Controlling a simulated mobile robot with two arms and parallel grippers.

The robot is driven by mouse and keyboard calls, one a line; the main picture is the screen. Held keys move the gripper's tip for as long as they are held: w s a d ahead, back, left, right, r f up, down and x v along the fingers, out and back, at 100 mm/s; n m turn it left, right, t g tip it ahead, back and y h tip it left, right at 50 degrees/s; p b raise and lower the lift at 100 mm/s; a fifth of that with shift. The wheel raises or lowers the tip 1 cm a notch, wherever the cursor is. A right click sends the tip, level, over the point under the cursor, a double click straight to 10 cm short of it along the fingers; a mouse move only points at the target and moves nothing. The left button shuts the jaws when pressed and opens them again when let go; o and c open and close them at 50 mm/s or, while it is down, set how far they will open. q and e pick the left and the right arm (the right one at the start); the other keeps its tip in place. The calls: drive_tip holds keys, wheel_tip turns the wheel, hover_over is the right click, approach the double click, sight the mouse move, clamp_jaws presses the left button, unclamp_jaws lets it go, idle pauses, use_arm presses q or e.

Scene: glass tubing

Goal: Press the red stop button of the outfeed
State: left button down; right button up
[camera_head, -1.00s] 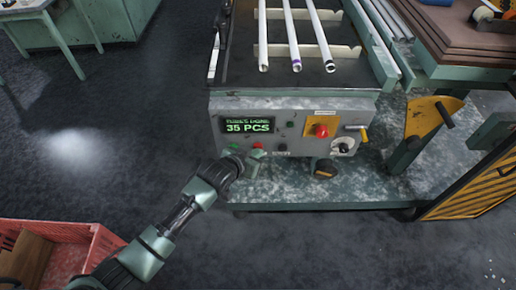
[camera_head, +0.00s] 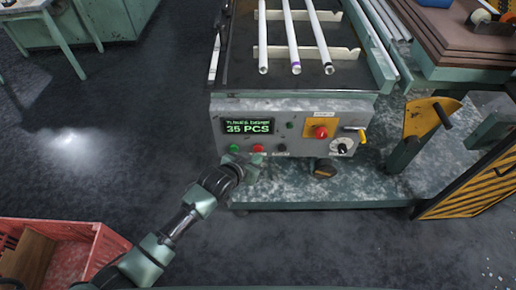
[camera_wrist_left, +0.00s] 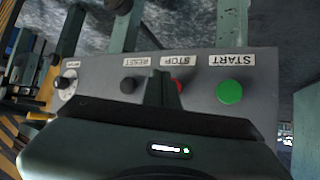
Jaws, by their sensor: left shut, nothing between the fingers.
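The red STOP button (camera_head: 258,148) sits on the grey control panel (camera_head: 300,152), between a green START button (camera_head: 234,148) and a black RESET button (camera_head: 281,148). My left gripper (camera_head: 256,159) is shut and empty, just below and in front of the STOP button in the head view. In the left wrist view the dark shut fingers (camera_wrist_left: 161,88) cover part of the red STOP button (camera_wrist_left: 177,86); its right edge shows. I cannot tell whether the fingertips touch it. My right gripper is not in view.
A larger red button (camera_head: 320,132) on a yellow plate and a selector knob (camera_head: 342,147) are at the panel's right. The display (camera_head: 248,126) reads 35 PCS. Glass tubes (camera_head: 291,35) lie above. A red crate (camera_head: 70,240) stands at lower left.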

use_arm(q)
drive_tip(key=s+p, duration=0.3)
drive_tip(key=s, duration=0.2)
idle(0.9)
drive_tip(key=s+a+f+n+g+y, duration=0.1)
drive_tip(key=s+a+f+g+y, duration=0.1)
drive_tip(key=s+a+f, duration=0.6)
drive_tip(key=s+a+f+n+g+y, duration=0.1)
drive_tip(key=s+a+f, duration=0.35)
drive_tip(key=f, duration=0.85)
drive_tip(key=s+a+f+g+y, duration=0.1)
drive_tip(key=s+a+f, duration=0.2)
drive_tip(key=s, duration=0.7)
drive_tip(key=s+a+f+n+g, duration=0.1)
drive_tip(key=s+a+f, duration=0.3)
drive_tip(key=s, duration=0.6)
drive_tip(key=s+a+f+g+y, duration=0.1)
drive_tip(key=s+a+f+g, duration=0.2)
drive_tip(key=s+f, duration=0.3)
drive_tip(key=s, duration=0.4)
drive_tip(key=shift+s+a+f+n+y, duration=0.2)
drive_tip(key=shift+s+f+n+y, duration=0.1)
drive_tip(key=shift+s, duration=0.1)
